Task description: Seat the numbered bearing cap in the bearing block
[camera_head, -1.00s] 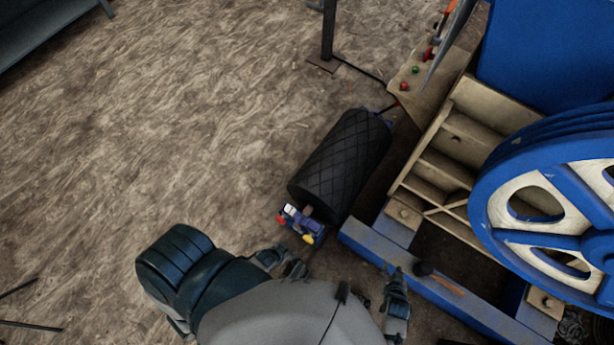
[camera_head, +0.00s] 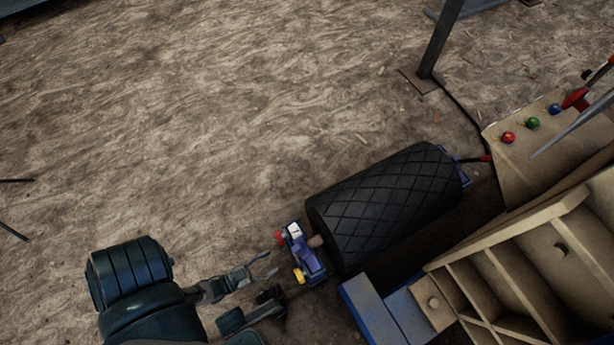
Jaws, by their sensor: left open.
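A small blue bearing block (camera_head: 308,262) sits at the near end of the black roller (camera_head: 385,205), by a brown shaft stub (camera_head: 315,241). On it is a white-faced piece (camera_head: 294,231), perhaps the numbered cap; no number is legible and I cannot tell how it sits. A red knob (camera_head: 280,238) and a yellow knob (camera_head: 298,276) flank the block. My left gripper (camera_head: 276,277) is open and empty, its fingertips just left of the block and pointing toward it. They appear apart from it. My right gripper is not in view.
A beige ribbed crusher frame (camera_head: 530,270) with a blue beam (camera_head: 370,310) stands at the lower right. A panel with coloured buttons (camera_head: 532,124) and a dark post (camera_head: 438,50) are beyond. The brown floor at the left is mostly clear.

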